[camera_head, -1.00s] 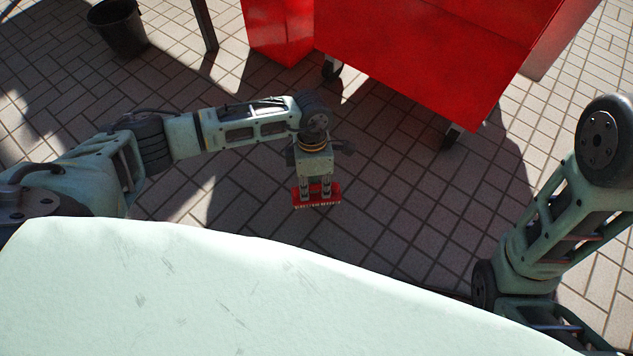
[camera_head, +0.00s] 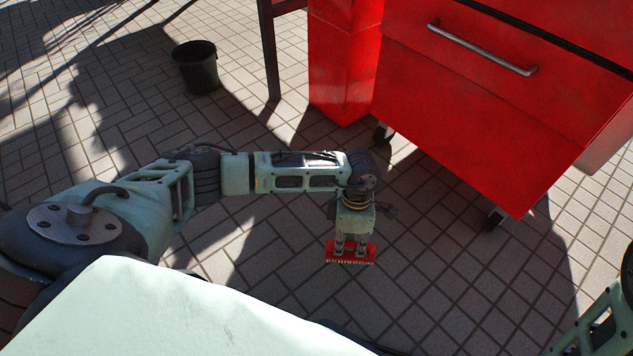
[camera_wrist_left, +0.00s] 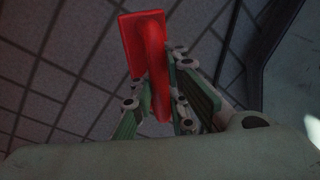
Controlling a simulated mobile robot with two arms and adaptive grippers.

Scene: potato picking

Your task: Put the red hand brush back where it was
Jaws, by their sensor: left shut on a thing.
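The red hand brush (camera_head: 351,254) hangs below my left gripper (camera_head: 351,244) in the head view, its pale bristles facing down above the tiled floor. In the left wrist view, the fingers of my left gripper (camera_wrist_left: 160,100) are shut around the brush's red handle (camera_wrist_left: 155,60). The flat red head of the brush (camera_wrist_left: 131,40) sticks out beyond the fingers. Part of the handle is hidden between the fingers. My right arm shows only at the lower right edge of the head view, and its gripper is out of view.
A red wheeled cabinet (camera_head: 480,100) with a metal drawer handle stands at the upper right. A red bin-like box (camera_head: 343,65) stands beside it. A black bucket (camera_head: 195,68) and a dark table leg (camera_head: 270,60) are at the upper left. Tiled floor around the brush is clear.

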